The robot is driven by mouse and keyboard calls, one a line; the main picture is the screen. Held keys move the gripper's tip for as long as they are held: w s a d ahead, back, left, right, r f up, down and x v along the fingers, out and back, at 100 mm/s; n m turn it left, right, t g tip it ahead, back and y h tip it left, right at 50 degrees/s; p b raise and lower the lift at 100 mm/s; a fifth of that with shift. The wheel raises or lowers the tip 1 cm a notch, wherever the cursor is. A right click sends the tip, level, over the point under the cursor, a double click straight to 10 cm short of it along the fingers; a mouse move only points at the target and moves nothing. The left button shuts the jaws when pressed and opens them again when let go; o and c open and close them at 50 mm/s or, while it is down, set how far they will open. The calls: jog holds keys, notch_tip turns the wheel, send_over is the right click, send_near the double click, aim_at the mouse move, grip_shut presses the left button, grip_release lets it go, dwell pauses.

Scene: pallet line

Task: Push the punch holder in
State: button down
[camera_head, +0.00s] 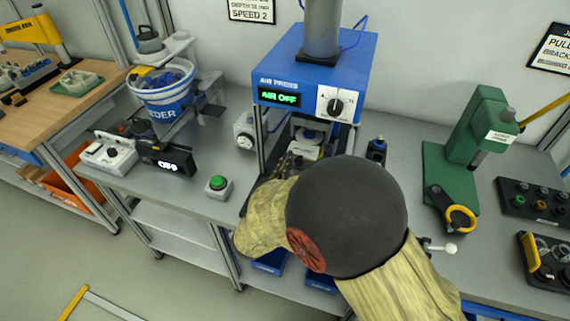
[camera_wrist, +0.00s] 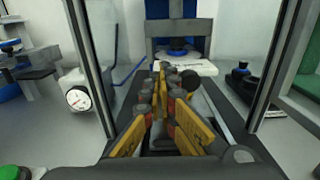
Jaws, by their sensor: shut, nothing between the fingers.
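The blue air press (camera_head: 315,75) stands at the middle of the bench, and its display reads "AIR OFF". Inside its frame, a pale plate (camera_wrist: 196,67) lies under the blue ram part; it also shows in the head view (camera_head: 306,151). A round black knob (camera_wrist: 190,78) is in front of the plate, probably on the punch holder, whose body I cannot make out clearly. My gripper (camera_wrist: 161,72) is shut and empty, between the press posts, pointing at the plate and just left of the knob. I cannot tell whether the fingertips touch anything. My arm hides much of the press front.
A green push button (camera_head: 218,184) and a dial gauge (camera_head: 244,131) stand left of the press. A small dark-and-blue fitting (camera_head: 376,151) stands to its right. Farther right are a green hand press (camera_head: 477,140) and a black tray (camera_head: 535,202). The press posts closely flank my gripper.

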aim_at(291, 149)
jog(key=x, duration=0.5)
jog(key=shift+p, duration=0.35)
jog(key=shift+s, duration=0.1)
jog(key=shift+a+r, duration=0.1)
